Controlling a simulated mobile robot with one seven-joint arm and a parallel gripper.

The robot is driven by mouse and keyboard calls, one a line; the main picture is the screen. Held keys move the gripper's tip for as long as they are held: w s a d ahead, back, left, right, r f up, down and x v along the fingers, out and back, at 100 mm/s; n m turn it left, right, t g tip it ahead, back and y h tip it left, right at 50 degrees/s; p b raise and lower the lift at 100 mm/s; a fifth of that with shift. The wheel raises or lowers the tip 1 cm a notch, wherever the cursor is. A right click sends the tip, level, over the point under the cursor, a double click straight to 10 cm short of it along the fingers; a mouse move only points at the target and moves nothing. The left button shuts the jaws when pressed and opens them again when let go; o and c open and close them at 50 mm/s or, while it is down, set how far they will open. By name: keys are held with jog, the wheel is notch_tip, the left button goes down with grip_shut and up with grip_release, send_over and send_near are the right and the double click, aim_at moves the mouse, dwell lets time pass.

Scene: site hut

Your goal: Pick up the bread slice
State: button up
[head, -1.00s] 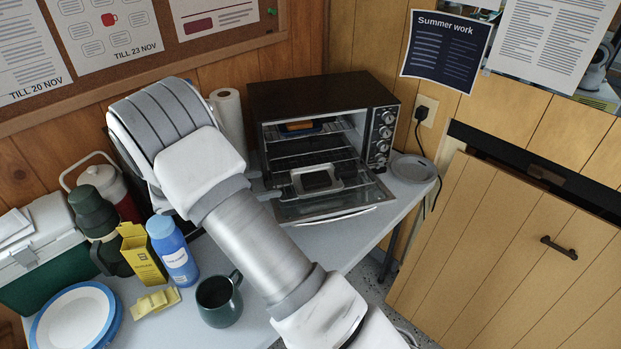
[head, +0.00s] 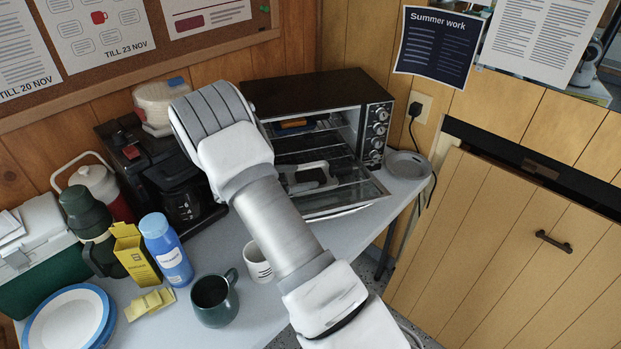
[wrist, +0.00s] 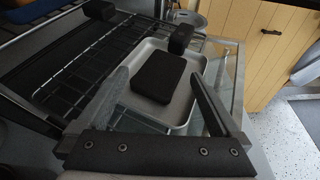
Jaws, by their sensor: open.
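A dark, almost black rounded slab (wrist: 159,77) lies flat on a shallow grey metal tray (wrist: 183,122) in the wrist view. Its shape fits a bread slice, though its colour is too dark to confirm it. My gripper (wrist: 160,72) is open and empty, its two fingers either side of the slab in the picture; I cannot tell how high they are above it. The toaster oven (head: 318,91) stands with its glass door (head: 350,192) folded down. In the head view, my arm crosses in front of the oven and hides part of the tray area.
Wire racks (wrist: 78,65) lie beside the tray. An orange-brown item (head: 294,123) sits inside the oven. A grey plate (head: 408,164) is right of it. A white mug (head: 257,262), dark green mug (head: 214,299), blue bottle (head: 166,250) and coffee maker (head: 150,175) crowd the left.

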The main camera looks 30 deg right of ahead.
aim_at(308, 178)
jog(key=x, duration=0.2)
jog(key=shift+w+d+f, duration=0.1)
jog(key=shift+d, duration=0.2)
jog(key=c, duration=1.3)
